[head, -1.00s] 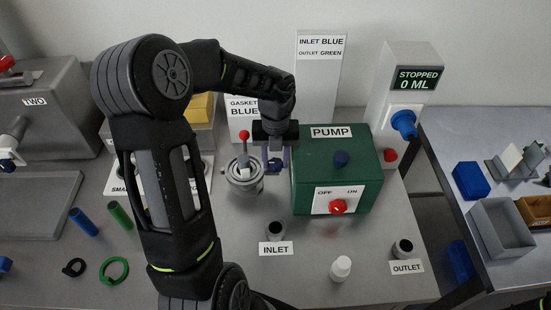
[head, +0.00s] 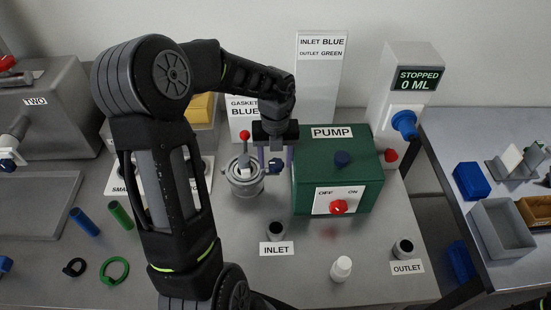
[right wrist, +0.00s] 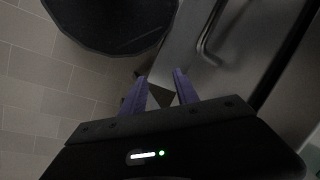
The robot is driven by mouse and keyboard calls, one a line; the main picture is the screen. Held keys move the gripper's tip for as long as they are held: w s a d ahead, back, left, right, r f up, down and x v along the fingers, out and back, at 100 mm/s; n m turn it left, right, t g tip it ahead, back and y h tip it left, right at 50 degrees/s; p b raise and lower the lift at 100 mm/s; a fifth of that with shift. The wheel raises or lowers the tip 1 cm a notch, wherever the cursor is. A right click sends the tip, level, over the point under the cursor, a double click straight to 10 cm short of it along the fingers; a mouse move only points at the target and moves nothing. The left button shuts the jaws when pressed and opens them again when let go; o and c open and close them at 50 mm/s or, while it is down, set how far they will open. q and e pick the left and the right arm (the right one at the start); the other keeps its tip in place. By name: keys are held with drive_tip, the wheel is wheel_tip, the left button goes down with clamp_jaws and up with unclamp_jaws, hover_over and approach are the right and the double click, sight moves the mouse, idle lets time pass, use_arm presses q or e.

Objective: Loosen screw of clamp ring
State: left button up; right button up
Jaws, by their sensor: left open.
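The clamp ring (head: 245,180) is a grey metal ring around a round fitting on the bench, left of the green pump. A lever with a red ball (head: 244,134) stands up at it. The screw (head: 276,166), a small dark blue knob, sticks out at the ring's right side. My left gripper (head: 275,160) points down over the screw, open, with one purple finger on each side of it. Whether a finger touches it I cannot tell. My right gripper (right wrist: 160,92) shows only in the right wrist view, with its purple fingers apart and nothing between them.
The green pump (head: 310,170) stands close to the right of the left gripper. The inlet port (head: 276,231), outlet port (head: 403,249) and a white bottle (head: 341,268) stand in front. In the right wrist view a metal handle (right wrist: 208,40) is near the fingers.

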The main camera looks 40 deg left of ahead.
sight(276, 162)
use_arm(q)
drive_tip(key=shift+d, duration=0.15)
drive_tip(key=shift+w+r, duration=0.15)
drive_tip(key=shift+r, duration=0.4)
wheel_tip(276, 162, up, 6)
drive_tip(key=shift+f, duration=0.15)
drive_tip(key=shift+r, duration=0.6)
